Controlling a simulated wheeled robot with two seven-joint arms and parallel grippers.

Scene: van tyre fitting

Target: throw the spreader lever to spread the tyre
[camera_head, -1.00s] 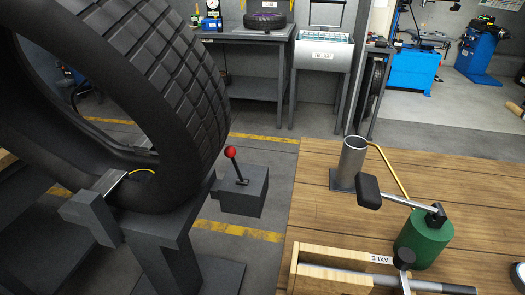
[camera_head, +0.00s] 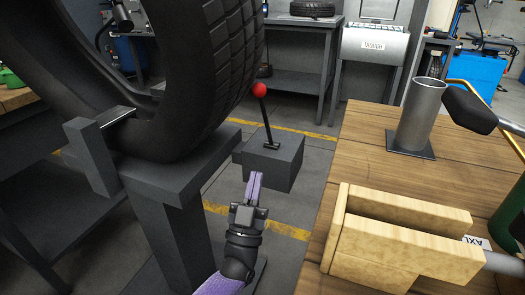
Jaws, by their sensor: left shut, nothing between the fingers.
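The spreader lever (camera_head: 266,118) is a dark rod with a red ball knob (camera_head: 259,90) on top. It rises from a dark grey box (camera_head: 268,162) beside the tyre stand and leans slightly left toward the tyre. The large black tyre (camera_head: 222,75) stands upright on the grey stand (camera_head: 185,172). My left gripper (camera_head: 254,176) has slim purple fingers, shut and empty. It points up the picture, in front of the box and below the lever, apart from the knob. My right gripper is not in view.
A wooden workbench (camera_head: 362,130) fills the right side, with a metal cup on a plate (camera_head: 414,116) and a wooden cradle (camera_head: 400,232). A dark table (camera_head: 296,62) and a grey cabinet (camera_head: 372,48) stand behind. Open floor with yellow lines lies between stand and bench.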

